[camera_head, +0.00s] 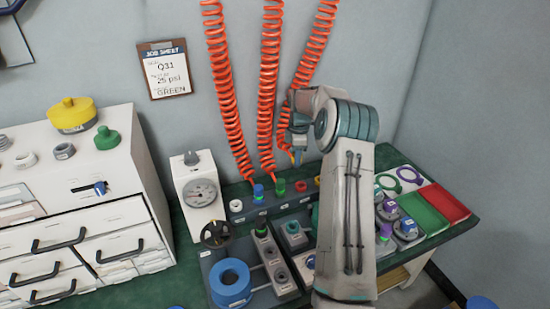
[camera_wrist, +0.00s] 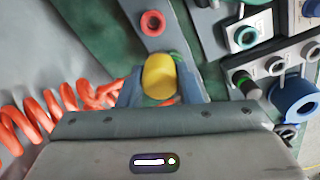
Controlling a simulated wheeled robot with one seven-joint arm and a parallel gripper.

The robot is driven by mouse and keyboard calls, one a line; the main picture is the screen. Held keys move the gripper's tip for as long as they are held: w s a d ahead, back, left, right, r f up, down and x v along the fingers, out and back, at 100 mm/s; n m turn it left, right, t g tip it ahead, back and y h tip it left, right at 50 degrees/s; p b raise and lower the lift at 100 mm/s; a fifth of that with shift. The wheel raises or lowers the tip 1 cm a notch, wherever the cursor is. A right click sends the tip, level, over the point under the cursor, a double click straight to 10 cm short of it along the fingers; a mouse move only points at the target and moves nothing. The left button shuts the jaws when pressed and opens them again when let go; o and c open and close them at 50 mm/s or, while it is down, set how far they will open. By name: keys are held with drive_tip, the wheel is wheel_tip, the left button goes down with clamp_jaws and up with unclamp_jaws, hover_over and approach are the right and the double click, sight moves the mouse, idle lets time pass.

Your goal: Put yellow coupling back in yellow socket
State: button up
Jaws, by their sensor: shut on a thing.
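The yellow coupling (camera_wrist: 159,74) sits between the two fingers of my gripper (camera_wrist: 160,88) in the wrist view, and the gripper is shut on it. An orange coiled hose (camera_wrist: 62,112) runs up to it from the left. In the head view my gripper (camera_head: 297,142) is raised above the back of the bench, and only a small bit of yellow shows below it. A red-ringed socket (camera_wrist: 152,23) shows just beyond the coupling in the wrist view.
A blue coupling (camera_head: 258,191) and a green coupling (camera_head: 280,187) stand on the back strip, with hoses rising above. A pressure gauge (camera_head: 202,193) stands left of them. A large blue ring (camera_head: 230,280) and a red tray (camera_head: 446,203) are on the bench.

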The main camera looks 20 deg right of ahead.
drive_tip(key=d+f+p, duration=0.2)
drive_tip(key=d+p, duration=0.1)
drive_tip(key=d, duration=0.8)
drive_tip(key=shift+w+f+b, duration=0.1)
drive_tip(key=shift+f+b, duration=1.65)
drive_tip(key=shift+f, duration=1.05)
drive_tip(key=shift+f+b, duration=0.5)
drive_tip(key=shift+f, duration=0.9)
drive_tip(key=o, duration=1.1)
wheel_tip(320, 180, up, 14)
drive_tip(key=shift+a+p, duration=0.1)
drive_tip(key=shift+p, duration=0.2)
